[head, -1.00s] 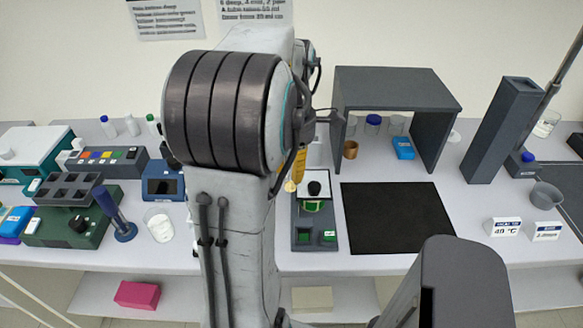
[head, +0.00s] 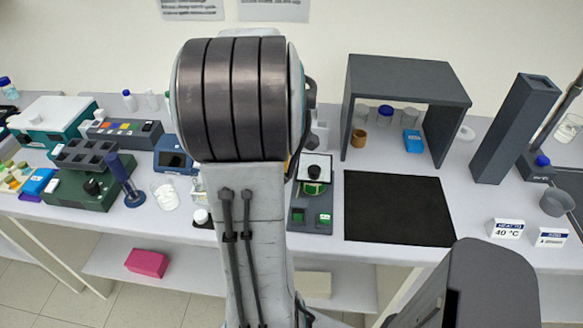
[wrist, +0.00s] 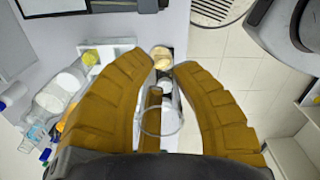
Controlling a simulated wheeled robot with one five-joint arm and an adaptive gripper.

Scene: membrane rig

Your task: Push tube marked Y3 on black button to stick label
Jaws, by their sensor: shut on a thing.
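In the wrist view, my gripper (wrist: 164,66) has its two ribbed orange-brown fingers closed in around a clear tube (wrist: 162,118). The tube runs between the fingers, with a pale round end near the fingertips. No Y3 mark is readable. In the head view my arm hides the gripper and the tube. A small grey device (head: 311,215) with green parts stands on the bench right of my arm. A black button (head: 314,172) sits on its white top. I cannot see the tube touching it.
A black mat (head: 398,208) lies right of the device, with a dark grey shelf frame (head: 405,80) behind it. In the wrist view, floor (wrist: 225,75) shows at the right.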

